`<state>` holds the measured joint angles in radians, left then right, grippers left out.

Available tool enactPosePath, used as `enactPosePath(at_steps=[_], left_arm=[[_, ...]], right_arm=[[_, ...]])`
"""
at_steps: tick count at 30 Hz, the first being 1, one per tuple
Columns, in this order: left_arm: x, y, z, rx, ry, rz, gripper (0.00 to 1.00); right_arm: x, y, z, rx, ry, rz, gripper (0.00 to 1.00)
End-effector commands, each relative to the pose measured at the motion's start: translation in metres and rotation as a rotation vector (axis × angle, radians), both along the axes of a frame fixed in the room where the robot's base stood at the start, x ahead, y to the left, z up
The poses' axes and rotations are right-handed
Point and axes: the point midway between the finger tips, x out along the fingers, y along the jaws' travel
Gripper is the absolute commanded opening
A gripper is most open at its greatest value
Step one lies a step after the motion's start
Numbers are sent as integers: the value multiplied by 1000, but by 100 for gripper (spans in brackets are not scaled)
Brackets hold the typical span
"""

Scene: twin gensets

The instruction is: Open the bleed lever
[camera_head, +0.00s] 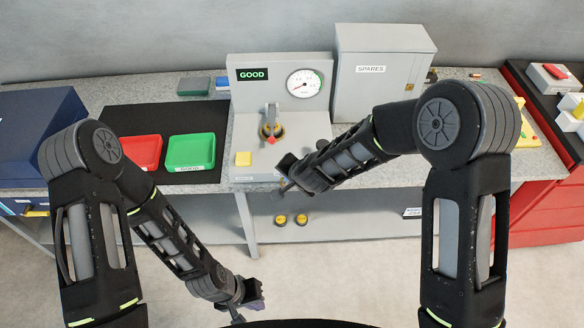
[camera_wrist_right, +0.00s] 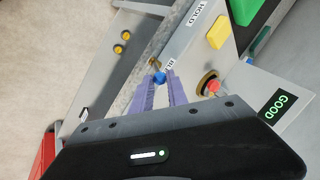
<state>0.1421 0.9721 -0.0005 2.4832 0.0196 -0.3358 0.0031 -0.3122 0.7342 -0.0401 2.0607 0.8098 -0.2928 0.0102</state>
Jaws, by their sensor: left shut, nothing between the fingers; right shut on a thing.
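In the right wrist view the bleed lever's blue knob (camera_wrist_right: 159,77) sits between the purple fingers of my right gripper (camera_wrist_right: 160,80), which is shut on it. A brass-coloured part (camera_wrist_right: 154,62) shows just beyond, beside a partly hidden label on the grey test stand (camera_wrist_right: 190,48). In the head view my right gripper (camera_head: 284,184) is at the front edge of the test stand (camera_head: 303,127), and the arm hides the lever there. My left gripper (camera_head: 243,306) is shut and empty, low in front of the bench.
The stand carries a gauge (camera_head: 304,84), a lit GOOD display (camera_head: 254,75), a grey-handled valve (camera_head: 270,122) and a yellow block (camera_head: 243,158). Red (camera_head: 141,152) and green (camera_head: 190,152) trays lie left. A SPARES cabinet (camera_head: 383,75) stands behind my right arm.

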Motion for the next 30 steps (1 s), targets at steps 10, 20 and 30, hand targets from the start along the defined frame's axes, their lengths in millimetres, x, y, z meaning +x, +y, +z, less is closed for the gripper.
enactPosePath(at_steps=[10,20,30], left_arm=[[0,1,2,1,1,0,0],[0,1,2,1,0,0,0],[0,1,2,1,0,0,0]], right_arm=[[0,2,0,-9,0,3,0],[0,2,-1,-8,1,2,39],[-1,1,2,-9,1,1,41]])
